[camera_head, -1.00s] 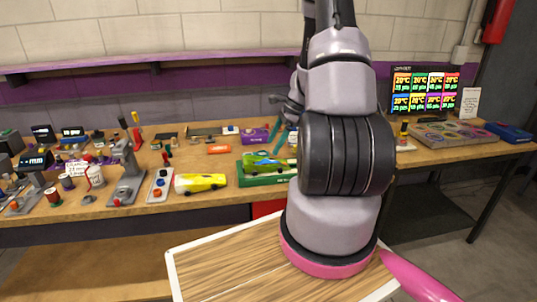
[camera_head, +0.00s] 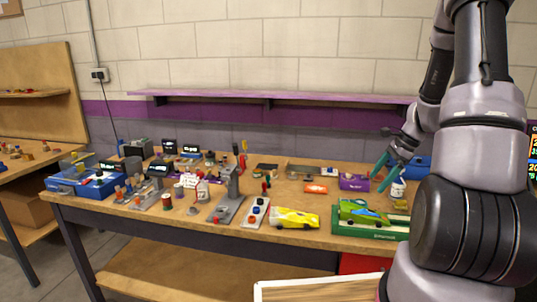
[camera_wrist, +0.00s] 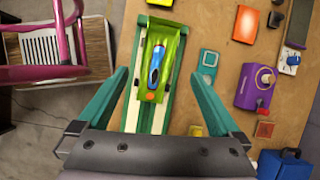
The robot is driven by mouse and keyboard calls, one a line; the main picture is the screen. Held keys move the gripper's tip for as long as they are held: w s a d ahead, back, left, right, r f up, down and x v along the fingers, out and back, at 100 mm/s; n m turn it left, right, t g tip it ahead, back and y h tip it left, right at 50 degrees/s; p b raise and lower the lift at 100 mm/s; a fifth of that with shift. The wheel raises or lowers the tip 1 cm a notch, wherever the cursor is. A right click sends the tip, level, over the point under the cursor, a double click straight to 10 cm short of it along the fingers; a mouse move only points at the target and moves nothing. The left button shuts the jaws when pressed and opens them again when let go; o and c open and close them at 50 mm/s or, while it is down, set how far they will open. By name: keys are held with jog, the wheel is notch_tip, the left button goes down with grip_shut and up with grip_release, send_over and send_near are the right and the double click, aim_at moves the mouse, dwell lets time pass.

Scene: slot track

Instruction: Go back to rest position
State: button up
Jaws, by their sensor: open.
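My gripper (camera_head: 384,176) has teal fingers and is open and empty. It is raised over the workbench (camera_head: 180,225), above and slightly right of a green car (camera_head: 360,211) in the head view. The green car, with a blue centre, rests on a green-and-white stand (camera_head: 345,228). In the wrist view the open fingers (camera_wrist: 160,80) spread on either side of the stand, with the car (camera_wrist: 156,66) seen between them, apart from both. My arm hides the bench's right part in the head view.
A yellow car (camera_head: 295,218) stands left of the green stand. A grey press (camera_head: 229,195), a button box (camera_head: 257,212) and a purple box (camera_head: 354,182) are nearby. A purple shelf (camera_head: 270,96) runs along the wall. A blue case (camera_wrist: 285,165) lies right in the wrist view.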

jog(key=s+a+r+n+t+h, duration=0.15)
jog(key=a+r+n, duration=0.25)
jog(key=r, duration=0.5)
jog(key=s+a+r+n, duration=0.3)
jog(key=a+r, duration=0.2)
jog(key=r, duration=0.3)
jog(key=s+a+r+n+t, duration=0.2)
jog(key=s+a+r+n, duration=0.1)
jog(key=s, duration=0.4)
jog(key=s+a+r+n+t+h, duration=0.1)
jog(key=s+a+r+n+t, duration=0.1)
jog(key=s+r+n, duration=0.3)
notch_tip(320, 180, up, 4)
jog(key=shift+s+a+f+n, duration=0.25)
jog(key=shift+s+a+n, duration=0.15)
jog(key=shift+s+a, duration=0.65)
jog(key=shift+d, duration=0.15)
